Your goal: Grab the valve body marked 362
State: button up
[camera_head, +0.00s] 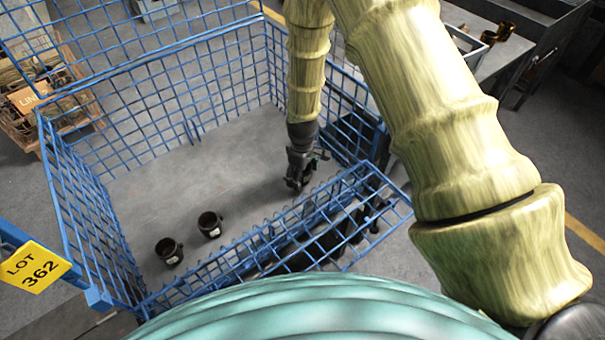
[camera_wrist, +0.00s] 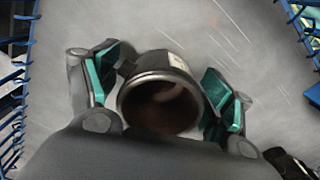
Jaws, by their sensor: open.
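A yellow sign reading LOT 362 (camera_head: 34,267) hangs at the left front of a blue wire cage (camera_head: 78,215). Two dark, cup-like valve bodies with pale labels, one nearer (camera_head: 169,252) and one farther (camera_head: 210,225), stand on the cage floor in the head view. My gripper (camera_head: 296,181) is low inside the cage, right of both. In the wrist view my gripper (camera_wrist: 163,95) is open, its teal pads on either side of a dark valve body (camera_wrist: 152,64) with its round opening facing the camera. Its pale label is too small to read. My gripper hides this body in the head view.
Blue mesh walls surround the grey floor, with a slanted front panel (camera_head: 290,232) close to my gripper. Dark parts (camera_head: 372,215) lie behind that mesh. A crate marked LINE (camera_head: 28,98) stands outside left; a bench (camera_head: 500,55) stands at the upper right.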

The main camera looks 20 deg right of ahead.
jog(key=c, duration=1.3)
